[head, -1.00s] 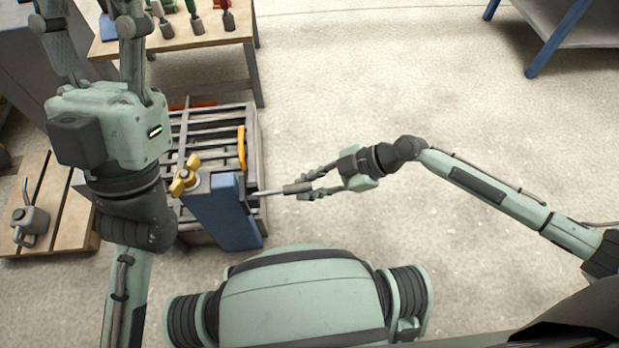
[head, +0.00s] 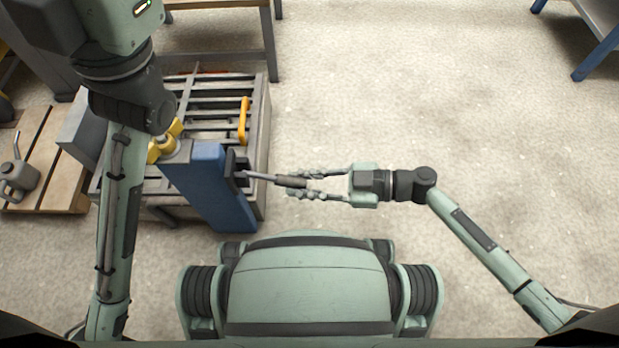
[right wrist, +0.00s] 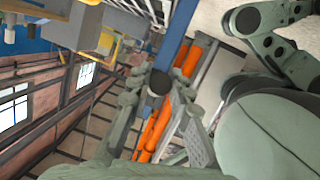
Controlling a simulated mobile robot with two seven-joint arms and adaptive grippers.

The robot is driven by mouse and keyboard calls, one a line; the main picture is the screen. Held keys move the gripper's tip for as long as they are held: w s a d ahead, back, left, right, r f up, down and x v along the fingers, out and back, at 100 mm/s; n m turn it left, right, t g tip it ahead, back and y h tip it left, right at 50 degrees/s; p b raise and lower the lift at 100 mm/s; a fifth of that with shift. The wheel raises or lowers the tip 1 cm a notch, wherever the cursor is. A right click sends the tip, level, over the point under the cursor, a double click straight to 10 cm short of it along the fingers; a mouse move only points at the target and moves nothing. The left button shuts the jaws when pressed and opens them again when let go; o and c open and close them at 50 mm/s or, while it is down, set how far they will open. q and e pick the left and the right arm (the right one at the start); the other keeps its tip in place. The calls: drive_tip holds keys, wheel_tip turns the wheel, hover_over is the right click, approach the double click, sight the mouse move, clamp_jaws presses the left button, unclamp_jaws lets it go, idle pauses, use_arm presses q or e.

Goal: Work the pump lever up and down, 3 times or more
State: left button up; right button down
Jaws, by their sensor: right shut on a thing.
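The pump is a blue upright box (head: 225,205) at the near right edge of the slatted frame in the head view. Its lever, a thin grey rod with a dark grip (head: 290,181), sticks out to the right, nearly level in the picture. My right gripper (head: 305,183) is shut on the grip. In the right wrist view the dark round grip end (right wrist: 159,82) shows between the fingers. My left gripper's body (head: 115,20) is at the top left; its fingers are out of the picture.
A slatted metal frame (head: 205,88) with a yellow handle (head: 243,120) stands behind the pump. A yellow knob (head: 165,142) is beside the pump. A wooden pallet (head: 45,190) with a grey can (head: 18,178) is at the left.

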drive_tip(key=shift+a+f+y, duration=0.25)
drive_tip(key=shift+f+y, duration=0.25)
drive_tip(key=shift+f, duration=0.1)
drive_tip(key=c, duration=1.4)
unclamp_jaws()
drive_tip(key=shift+o, duration=0.2)
drive_tip(key=s+d+r, duration=0.1)
drive_tip(key=d, duration=1)
drive_tip(key=shift+s+d, duration=0.25)
drive_tip(key=shift+d, duration=0.15)
drive_tip(key=shift+r, duration=0.1)
